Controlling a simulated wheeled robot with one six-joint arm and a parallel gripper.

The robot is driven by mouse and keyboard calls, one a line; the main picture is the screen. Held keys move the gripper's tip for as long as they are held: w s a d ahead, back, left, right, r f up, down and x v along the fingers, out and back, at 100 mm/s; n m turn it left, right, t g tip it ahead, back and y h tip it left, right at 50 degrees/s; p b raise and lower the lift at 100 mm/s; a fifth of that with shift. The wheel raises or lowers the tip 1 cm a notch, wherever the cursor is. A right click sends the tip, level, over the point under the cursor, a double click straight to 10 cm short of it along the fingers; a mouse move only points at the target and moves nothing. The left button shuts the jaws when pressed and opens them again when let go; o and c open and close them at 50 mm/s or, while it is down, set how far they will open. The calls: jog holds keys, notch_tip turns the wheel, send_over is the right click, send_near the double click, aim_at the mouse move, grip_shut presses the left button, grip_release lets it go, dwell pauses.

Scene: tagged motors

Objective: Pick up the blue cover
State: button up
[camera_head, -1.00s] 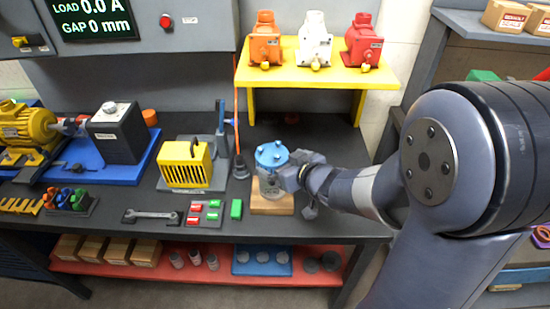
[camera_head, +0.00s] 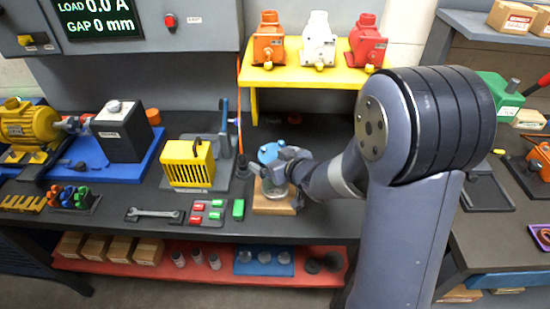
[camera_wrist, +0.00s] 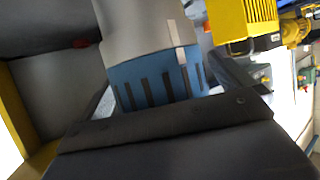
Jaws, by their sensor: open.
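The blue cover (camera_head: 270,151) sits on top of a grey cylindrical motor body on a wooden block (camera_head: 272,207) on the dark bench. My gripper (camera_head: 272,174) is at the motor, partly hiding it. In the wrist view the cover (camera_wrist: 150,82) is a ribbed blue band next to the grey body (camera_wrist: 140,25). My open gripper (camera_wrist: 165,78) has one finger on each side of the cover. I cannot tell whether either finger touches it.
A yellow caged unit (camera_head: 189,164) stands left of the motor, with a tray of red and green pieces (camera_head: 208,213) in front of it. A yellow shelf (camera_head: 300,80) with orange, white and red housings stands behind. A wrench (camera_head: 153,213) lies further left.

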jog(key=c, duration=1.1)
jog(key=shift+o, duration=0.2)
